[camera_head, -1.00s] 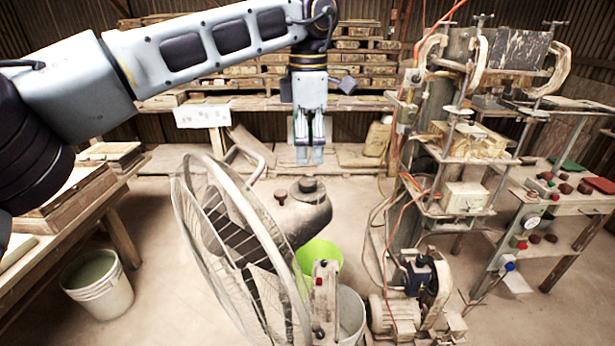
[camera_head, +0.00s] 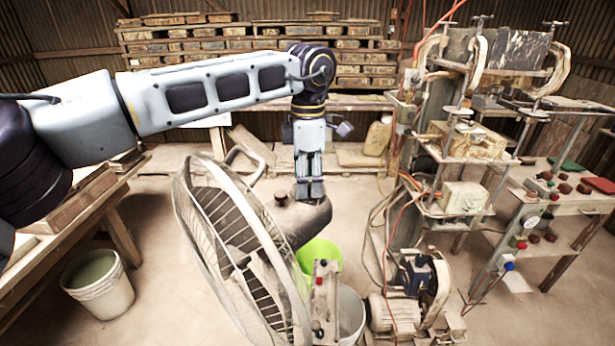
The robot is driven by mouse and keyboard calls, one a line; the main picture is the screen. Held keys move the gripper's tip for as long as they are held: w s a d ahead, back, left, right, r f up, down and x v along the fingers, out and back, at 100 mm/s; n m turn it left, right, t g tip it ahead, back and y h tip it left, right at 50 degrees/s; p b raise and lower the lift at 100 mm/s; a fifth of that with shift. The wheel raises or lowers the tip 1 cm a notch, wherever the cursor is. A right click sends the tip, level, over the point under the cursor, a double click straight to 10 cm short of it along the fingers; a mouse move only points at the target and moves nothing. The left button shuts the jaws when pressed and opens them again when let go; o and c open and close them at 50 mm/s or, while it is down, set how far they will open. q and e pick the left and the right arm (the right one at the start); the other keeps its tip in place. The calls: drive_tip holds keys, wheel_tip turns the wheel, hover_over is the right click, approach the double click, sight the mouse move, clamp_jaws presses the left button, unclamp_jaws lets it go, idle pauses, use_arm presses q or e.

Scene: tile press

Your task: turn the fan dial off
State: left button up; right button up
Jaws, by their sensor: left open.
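The fan (camera_head: 235,240) stands in the centre foreground, its round wire cage tilted and facing left. Its grey motor housing (camera_head: 305,220) is behind the cage. A small dark reddish knob (camera_head: 281,197) sticks up at the housing's left. My left gripper (camera_head: 310,196) points straight down over the housing top, its fingers open and close together. Its fingertips are just right of the reddish knob, around or in front of the dark round dial on top, which they now hide. I cannot tell whether they touch it. My right gripper is not in view.
A machine with hoses (camera_head: 450,190) fills the right side. A wooden table (camera_head: 75,215) and a white bucket (camera_head: 100,290) are at left. Floor between is clear.

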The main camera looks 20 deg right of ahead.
use_arm(q)
drive_tip(key=c, duration=1.1)
drive_tip(key=shift+o, duration=0.2)
drive_tip(key=shift+n, duration=0.4)
drive_tip(key=n+b, duration=0.1)
drive_tip(key=n, duration=0.2)
drive_tip(key=shift+n, duration=0.4)
drive_tip(key=shift+n+b, duration=0.3)
drive_tip(key=shift+n, duration=1.9)
drive_tip(key=o, duration=1.1)
drive_tip(key=shift+c, duration=0.2)
